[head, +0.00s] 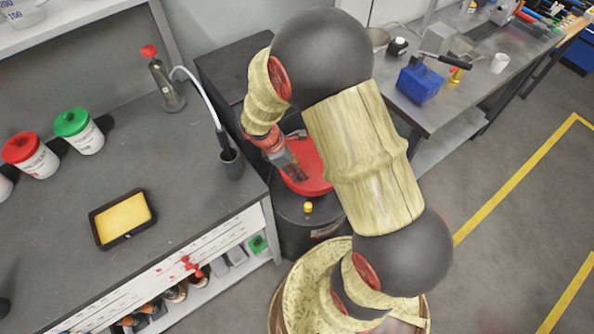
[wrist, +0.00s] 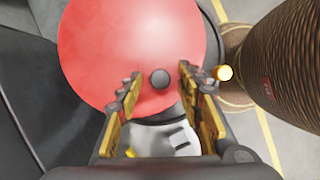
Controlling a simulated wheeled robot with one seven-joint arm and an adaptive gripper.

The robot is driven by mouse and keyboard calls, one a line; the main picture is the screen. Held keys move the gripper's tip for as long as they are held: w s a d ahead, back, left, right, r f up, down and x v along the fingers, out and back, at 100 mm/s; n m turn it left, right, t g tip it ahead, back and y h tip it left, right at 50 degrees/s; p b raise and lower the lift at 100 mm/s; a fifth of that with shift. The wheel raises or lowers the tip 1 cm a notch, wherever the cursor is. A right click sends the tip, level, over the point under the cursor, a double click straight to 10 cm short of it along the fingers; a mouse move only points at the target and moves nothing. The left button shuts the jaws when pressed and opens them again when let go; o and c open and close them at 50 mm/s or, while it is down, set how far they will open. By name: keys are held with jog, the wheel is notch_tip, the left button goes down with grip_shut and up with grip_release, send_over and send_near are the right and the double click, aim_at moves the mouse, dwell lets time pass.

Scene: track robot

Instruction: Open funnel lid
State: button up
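The funnel lid (head: 312,180) is a round red disc on top of a dark drum (head: 296,226) beside the workbench. In the wrist view the red lid (wrist: 120,45) fills the upper middle, with a small dark round knob (wrist: 160,78) on it. My gripper (head: 294,174) is over the lid in the head view. In the wrist view my gripper (wrist: 158,77) is open, with its two yellow-and-dark fingers on either side of the knob. I cannot tell whether they touch it. Part of the lid is hidden by my arm in the head view.
A grey workbench (head: 150,175) on the left holds a yellow-filled tray (head: 124,218), white tubs and a hose in a dark cup (head: 231,163). A small yellow knob (head: 308,207) sits on the drum. A second table (head: 468,90) stands at the upper right. Floor on the right is clear.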

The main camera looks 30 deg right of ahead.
jog(key=shift+c, duration=1.2)
grip_shut()
